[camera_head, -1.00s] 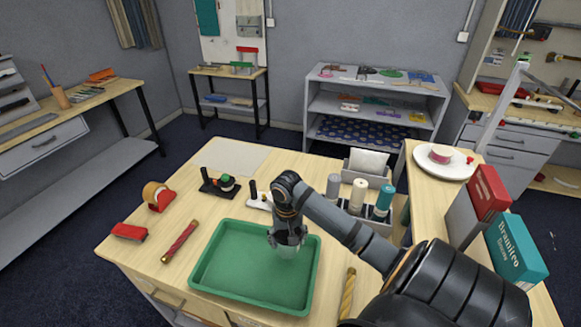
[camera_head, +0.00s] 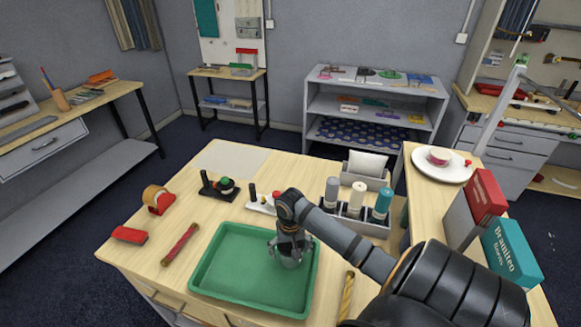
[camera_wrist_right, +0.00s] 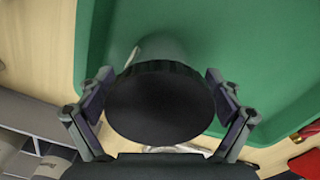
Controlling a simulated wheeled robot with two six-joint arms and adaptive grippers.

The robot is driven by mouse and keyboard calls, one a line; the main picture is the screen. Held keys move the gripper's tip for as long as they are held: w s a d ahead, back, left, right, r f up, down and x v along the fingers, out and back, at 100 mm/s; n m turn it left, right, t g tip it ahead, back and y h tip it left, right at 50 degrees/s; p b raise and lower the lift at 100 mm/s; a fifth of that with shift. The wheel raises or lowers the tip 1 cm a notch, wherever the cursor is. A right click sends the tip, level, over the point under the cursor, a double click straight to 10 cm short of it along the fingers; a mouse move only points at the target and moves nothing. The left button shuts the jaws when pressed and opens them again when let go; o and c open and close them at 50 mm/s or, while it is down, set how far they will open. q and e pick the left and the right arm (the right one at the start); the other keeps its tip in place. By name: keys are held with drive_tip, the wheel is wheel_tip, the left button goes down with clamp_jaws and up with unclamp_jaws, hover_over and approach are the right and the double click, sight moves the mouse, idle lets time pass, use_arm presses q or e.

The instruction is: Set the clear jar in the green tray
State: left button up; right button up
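The green tray (camera_head: 215,275) lies on the wooden table in the head view. The clear jar (camera_head: 291,261) stands inside it, toward its right side. In the right wrist view the jar's round black lid (camera_wrist_right: 160,103) faces the camera, with the green tray (camera_wrist_right: 265,60) around it. My right gripper (camera_head: 291,246) is over the jar from above. Its fingers are spread on either side of the lid, close to it, and look open. The fingers partly hide the jar in the head view. My left gripper is not in view.
A red-wrapped rod (camera_head: 180,244) lies left of the tray and a yellow twisted rod (camera_head: 346,296) right of it. Behind stand a holder with bottles (camera_head: 357,200) and small black and white stands. The tray's left half is bare.

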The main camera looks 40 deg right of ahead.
drive_tip(key=shift+r, duration=0.1)
wheel_tip(320, 180, up, 12)
drive_tip(key=shift+b, duration=0.35)
idle(0.7)
